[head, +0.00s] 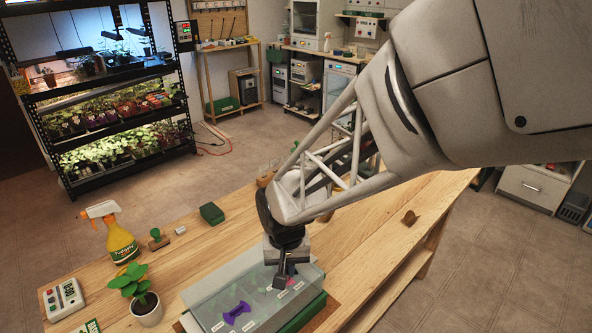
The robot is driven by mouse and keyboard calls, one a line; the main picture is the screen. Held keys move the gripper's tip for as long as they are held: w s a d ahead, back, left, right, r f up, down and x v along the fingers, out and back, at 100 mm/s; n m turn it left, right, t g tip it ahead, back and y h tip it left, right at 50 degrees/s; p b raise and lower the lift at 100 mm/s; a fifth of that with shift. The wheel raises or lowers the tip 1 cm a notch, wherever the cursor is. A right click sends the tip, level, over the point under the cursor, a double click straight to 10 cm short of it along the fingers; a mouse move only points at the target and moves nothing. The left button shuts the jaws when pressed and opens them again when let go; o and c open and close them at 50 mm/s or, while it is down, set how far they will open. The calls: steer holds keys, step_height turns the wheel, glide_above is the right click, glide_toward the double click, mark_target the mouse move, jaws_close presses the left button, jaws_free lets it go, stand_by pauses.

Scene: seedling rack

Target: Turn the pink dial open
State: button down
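My gripper (281,283) points down over the clear-lidded box (207,288) on the wooden bench. Its fingers are at the lid's upper right part. A small bit of the pink dial (291,269) shows just to the right of the fingers; most of it is hidden behind them. I cannot tell whether the fingers touch the dial or are shut on it. A purple dial (237,312) is on the same lid, lower left of my gripper. Several small white labels lie near the dials.
A yellow spray bottle (121,243), a potted plant (146,309) and a white device with buttons (63,299) stand on the left of the bench (380,234). A green block (212,213) lies behind the box. The bench right of the box is mostly clear.

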steer(key=n, duration=0.7)
stand_by(0.4)
steer(key=c, duration=1.3)
jaws_free()
steer(key=shift+r, duration=3.9)
